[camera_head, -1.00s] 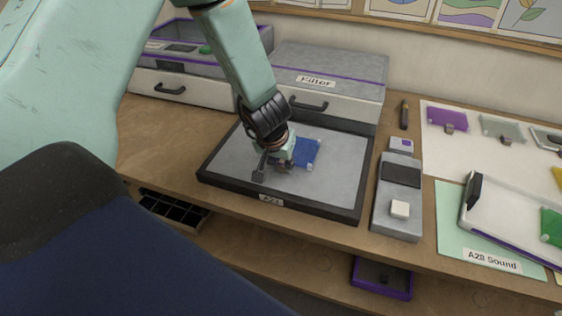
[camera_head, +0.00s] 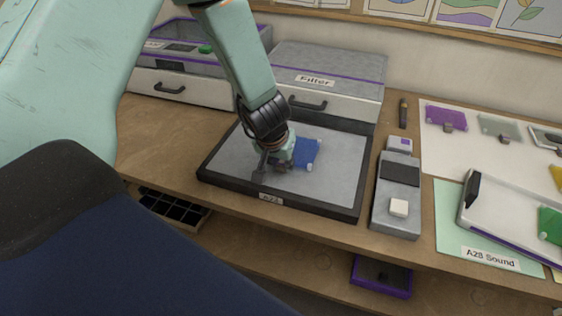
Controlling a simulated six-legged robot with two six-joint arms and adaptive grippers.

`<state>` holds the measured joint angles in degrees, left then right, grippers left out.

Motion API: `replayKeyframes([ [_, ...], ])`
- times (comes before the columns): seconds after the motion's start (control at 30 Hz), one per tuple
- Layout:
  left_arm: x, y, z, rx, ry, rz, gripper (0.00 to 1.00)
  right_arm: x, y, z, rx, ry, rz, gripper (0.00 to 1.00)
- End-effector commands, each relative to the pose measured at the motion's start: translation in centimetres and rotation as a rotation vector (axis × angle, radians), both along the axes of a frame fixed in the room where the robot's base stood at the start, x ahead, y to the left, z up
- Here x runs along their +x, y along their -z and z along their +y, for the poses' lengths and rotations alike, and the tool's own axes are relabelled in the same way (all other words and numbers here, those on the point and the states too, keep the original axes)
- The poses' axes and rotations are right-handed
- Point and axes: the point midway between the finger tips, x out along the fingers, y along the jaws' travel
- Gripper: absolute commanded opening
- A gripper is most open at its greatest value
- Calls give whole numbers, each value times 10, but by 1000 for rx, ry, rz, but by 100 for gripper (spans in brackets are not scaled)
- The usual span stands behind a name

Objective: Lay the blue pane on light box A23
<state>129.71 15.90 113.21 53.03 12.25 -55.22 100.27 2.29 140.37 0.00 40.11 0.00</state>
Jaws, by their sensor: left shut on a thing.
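The blue pane (camera_head: 307,153) is at the middle of light box A23 (camera_head: 341,170), a grey panel in a dark frame with an A23 label on its front edge. My left gripper (camera_head: 281,160) is over the light box, shut on the near left side of the pane. The gripper hides part of the pane. I cannot tell whether the pane touches the panel or is held just above it. My right gripper is not in view.
The Filter box (camera_head: 330,67) stands behind the light box. A grey device (camera_head: 398,200) with a white button stands close on its right. Further right are a purple pane (camera_head: 445,118), a grey-green pane (camera_head: 500,128) and a white tray (camera_head: 490,205) with a green pane (camera_head: 551,225).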

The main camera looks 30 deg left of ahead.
Motion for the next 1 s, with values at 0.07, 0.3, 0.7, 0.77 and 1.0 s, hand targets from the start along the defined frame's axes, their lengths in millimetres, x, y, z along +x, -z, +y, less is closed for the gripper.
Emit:
replayKeyframes([
  [0.07,0,1,0,1,1,-1,0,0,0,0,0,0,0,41],
  [0.3,0,2,0,1,1,-1,27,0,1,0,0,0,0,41],
  [0.7,0,2,0,1,1,-1,50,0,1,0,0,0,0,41],
  [0.77,0,2,0,1,1,-1,50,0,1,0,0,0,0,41],
  [1.0,-2,-6,-1,-1,-1,-3,50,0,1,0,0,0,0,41],
])
